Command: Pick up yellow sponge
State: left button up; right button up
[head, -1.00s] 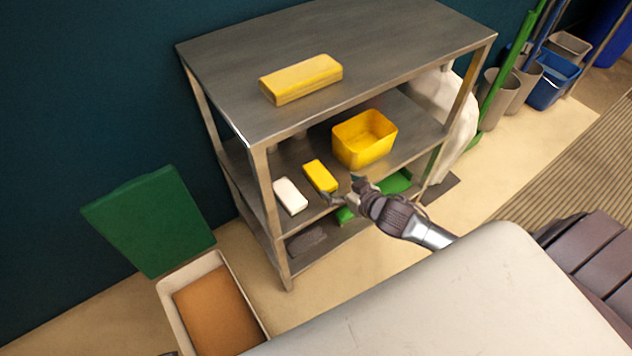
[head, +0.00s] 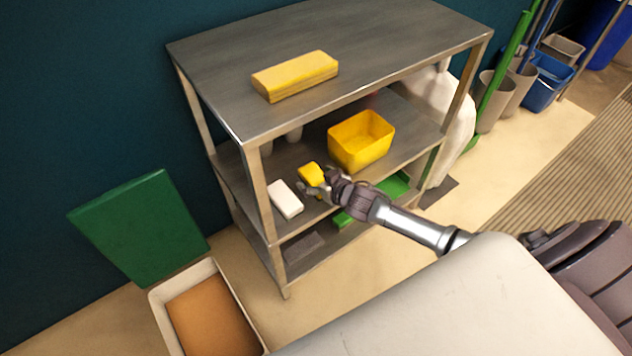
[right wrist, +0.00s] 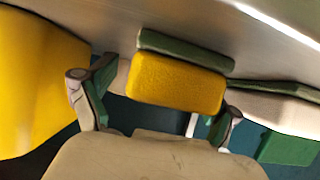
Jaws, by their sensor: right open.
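The yellow sponge (head: 309,174) lies on the middle shelf of the metal rack, between a white block and a yellow bin. In the right wrist view the sponge (right wrist: 178,82) shows a yellow body with a dark green layer along one side. My right gripper (head: 318,183) is at the sponge's near end and covers part of it in the head view. In the right wrist view its open fingers (right wrist: 158,108) stand apart on either side of the sponge, with no clear grip on it. My left gripper is not in view.
The yellow bin (head: 345,152) stands close to the right of my right gripper, and the white block (head: 286,200) lies close to the left. A larger yellow block (head: 295,77) lies on the rack's top (head: 390,45), which overhangs the shelf. A green panel (head: 140,230) stands at left.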

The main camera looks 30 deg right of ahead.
aim_at(316, 176)
jog(key=c, duration=1.2)
jog(key=shift+o, duration=0.2)
jog(key=shift+r, duration=0.15)
jog(key=shift+r, duration=0.25)
notch_tip(316, 176, up, 9)
jog(key=p, duration=0.3)
jog(key=shift+f+p, duration=0.2)
jog(key=shift+p, duration=0.15)
jog(key=shift+r, duration=0.3)
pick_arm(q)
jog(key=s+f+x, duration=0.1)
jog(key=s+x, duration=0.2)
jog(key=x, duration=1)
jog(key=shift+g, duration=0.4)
